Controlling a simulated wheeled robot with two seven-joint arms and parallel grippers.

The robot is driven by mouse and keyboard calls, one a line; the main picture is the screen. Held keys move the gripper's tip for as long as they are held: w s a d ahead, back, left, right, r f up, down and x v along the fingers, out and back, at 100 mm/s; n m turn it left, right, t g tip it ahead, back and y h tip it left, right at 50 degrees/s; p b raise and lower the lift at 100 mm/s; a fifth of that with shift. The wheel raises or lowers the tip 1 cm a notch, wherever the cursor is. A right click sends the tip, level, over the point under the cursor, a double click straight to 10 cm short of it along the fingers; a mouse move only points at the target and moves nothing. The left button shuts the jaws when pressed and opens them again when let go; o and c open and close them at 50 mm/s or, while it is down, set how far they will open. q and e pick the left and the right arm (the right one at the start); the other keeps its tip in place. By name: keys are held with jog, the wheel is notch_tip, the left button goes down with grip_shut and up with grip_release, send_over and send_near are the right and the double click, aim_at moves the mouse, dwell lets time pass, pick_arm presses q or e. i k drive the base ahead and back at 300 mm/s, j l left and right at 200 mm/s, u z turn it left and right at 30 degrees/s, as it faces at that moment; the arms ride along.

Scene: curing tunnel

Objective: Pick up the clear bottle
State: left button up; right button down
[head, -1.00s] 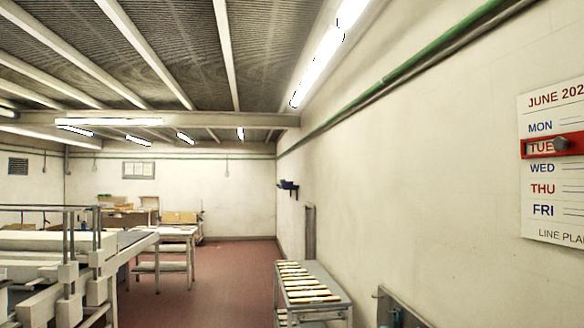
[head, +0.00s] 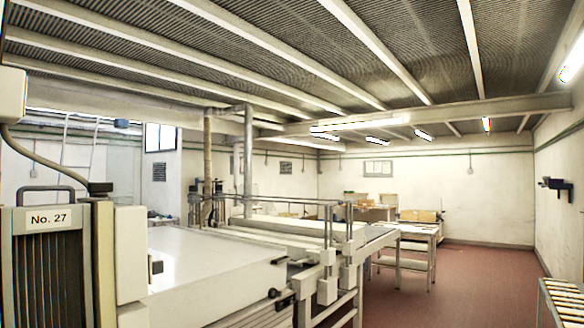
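No clear bottle can be made out in the head view. Neither of my grippers shows in it. Distant surfaces, such as the far table (head: 410,233) with a cardboard box (head: 418,215) on it, are too small to tell whether a bottle stands there.
A large white machine (head: 205,270) fills the lower middle, with a metal rail above it. A cabinet marked No. 27 (head: 48,260) stands close at the left. A slatted rack (head: 566,300) is at the lower right. Red floor (head: 455,285) is free between machine and rack.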

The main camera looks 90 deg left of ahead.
aim_at(119, 166)
jog(key=k+u, duration=0.15)
jog(key=u, duration=3.55)
jog(key=i+l+u, duration=0.1)
jog(key=u, duration=0.3)
jog(key=l+u, duration=0.25)
jog(key=u, duration=0.15)
jog(key=i+l+u, duration=0.1)
jog(key=l+u, duration=0.15)
jog(key=u, duration=0.15)
jog(key=l+u, duration=0.2)
jog(key=u, duration=0.2)
